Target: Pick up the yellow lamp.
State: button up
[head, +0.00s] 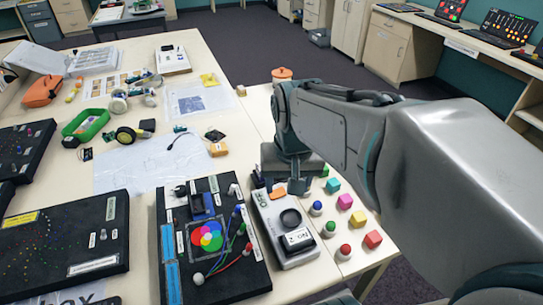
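Small round lamps on white bases stand in a row right of the grey device: a blue lamp (316,208), a green lamp (329,228) and a red lamp (343,252). My gripper (279,185) points down over the far end of the grey device, behind the blue lamp. Its fingers look apart, with a small orange piece (278,194) showing between or below them. My gripper and arm hide the table just behind the lamps.
The grey device (302,255) and a black board with wires (245,282) lie left of the lamps. A green tray (86,127) and papers lie farther left.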

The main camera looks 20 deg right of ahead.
jog(key=w+d+m+g+b, duration=0.2)
jog(key=w+d+m, duration=0.5)
jog(key=w+d, duration=0.15)
jog(key=f, duration=1.2)
jog(key=shift+s+d+f, duration=0.25)
jog(key=shift+f, duration=0.05)
jog(key=c, duration=1.1)
